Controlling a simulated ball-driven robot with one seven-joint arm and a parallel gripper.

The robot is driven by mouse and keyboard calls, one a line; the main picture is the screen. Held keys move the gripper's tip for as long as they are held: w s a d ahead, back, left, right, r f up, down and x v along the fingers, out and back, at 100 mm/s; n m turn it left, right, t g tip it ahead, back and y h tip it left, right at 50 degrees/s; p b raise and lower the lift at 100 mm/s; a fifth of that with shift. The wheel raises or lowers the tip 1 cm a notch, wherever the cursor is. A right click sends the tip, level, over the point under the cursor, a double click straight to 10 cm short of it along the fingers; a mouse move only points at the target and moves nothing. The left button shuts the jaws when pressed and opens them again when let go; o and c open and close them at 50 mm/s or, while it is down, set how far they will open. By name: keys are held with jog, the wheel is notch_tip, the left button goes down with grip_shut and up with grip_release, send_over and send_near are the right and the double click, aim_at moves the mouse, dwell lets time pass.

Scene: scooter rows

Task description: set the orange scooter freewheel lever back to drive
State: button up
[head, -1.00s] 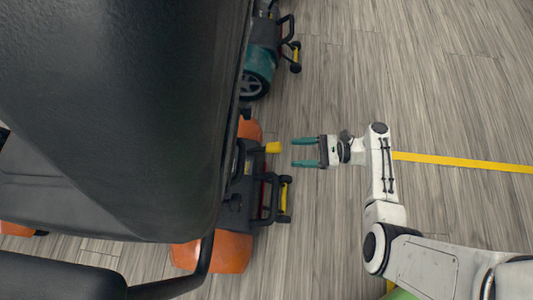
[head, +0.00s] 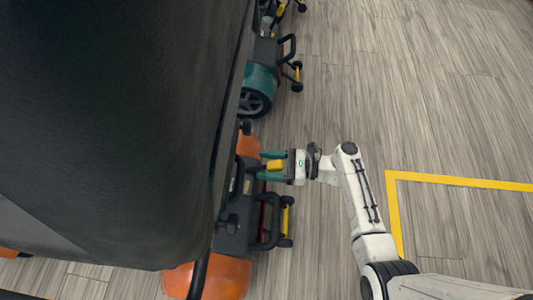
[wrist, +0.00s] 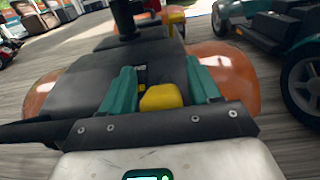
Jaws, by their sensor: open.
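The orange scooter (head: 233,276) stands at the left, its upper part hidden behind a large dark seat in the head view. Its yellow freewheel lever (head: 275,165) sticks out at the rear. My gripper (head: 271,165) is open, with its teal fingers on either side of the lever. In the wrist view the yellow lever (wrist: 161,97) lies between the two teal fingers (wrist: 161,86), nearer the right one. I cannot tell whether either finger touches it.
A teal scooter (head: 262,78) stands beyond the orange one, and its wheel shows at right in the wrist view (wrist: 305,80). A black rear bar (head: 270,220) juts out beside the lever. The wooden floor right of the scooters is clear, with yellow floor tape (head: 460,181).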

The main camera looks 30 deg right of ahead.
jog(key=shift+a+f, duration=0.1)
jog(key=shift+a, duration=0.05)
jog(key=shift+c, duration=0.2)
grip_shut()
dwell(0.3)
